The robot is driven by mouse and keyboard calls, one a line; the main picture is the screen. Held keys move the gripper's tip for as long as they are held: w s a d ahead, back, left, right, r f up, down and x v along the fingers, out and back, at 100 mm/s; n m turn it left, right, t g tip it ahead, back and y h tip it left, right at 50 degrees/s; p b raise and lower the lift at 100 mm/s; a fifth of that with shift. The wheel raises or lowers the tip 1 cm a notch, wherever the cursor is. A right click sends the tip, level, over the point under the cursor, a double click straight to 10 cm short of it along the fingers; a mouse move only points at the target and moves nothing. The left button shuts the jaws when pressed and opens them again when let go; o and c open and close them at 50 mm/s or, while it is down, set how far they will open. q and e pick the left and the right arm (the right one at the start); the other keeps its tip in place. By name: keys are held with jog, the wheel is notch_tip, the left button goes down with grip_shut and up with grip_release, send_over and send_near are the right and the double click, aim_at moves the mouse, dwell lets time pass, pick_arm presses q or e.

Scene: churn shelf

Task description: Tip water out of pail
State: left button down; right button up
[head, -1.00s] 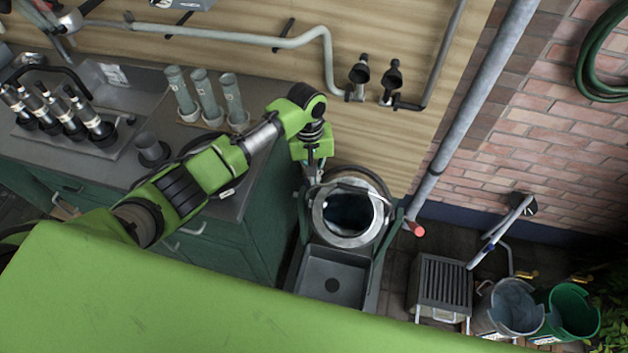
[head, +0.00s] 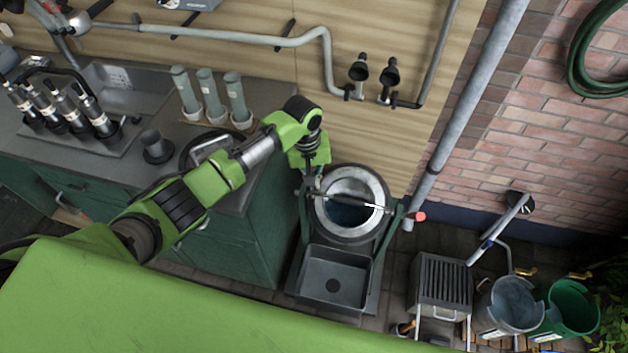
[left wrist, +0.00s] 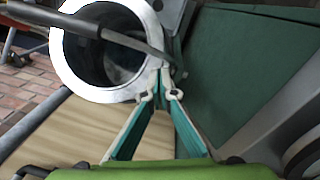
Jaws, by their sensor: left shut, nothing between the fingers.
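A round metal pail (head: 374,184) with a pale rim hangs in a dark green frame above a square grey basin (head: 312,290). Its mouth faces up and a little forward, and dark bluish water (head: 345,214) shows inside. A thin bar (head: 362,203) crosses its mouth. My left gripper (head: 312,187) is at the pail's left edge, shut and empty. In the left wrist view its fingertips (left wrist: 159,95) are beside the pail's pale rim (left wrist: 151,40), and the dark bar (left wrist: 120,38) passes over the mouth. Whether the fingers touch the pail is unclear. My right gripper is not in view.
A counter (head: 130,185) with dark green cabinets stands left of the frame. A slatted grey box (head: 441,287), a grey bucket (head: 512,305) and a green bucket (head: 572,308) stand at the right. Grey pipes run along the walls. Paved floor shows between basin and slatted box.

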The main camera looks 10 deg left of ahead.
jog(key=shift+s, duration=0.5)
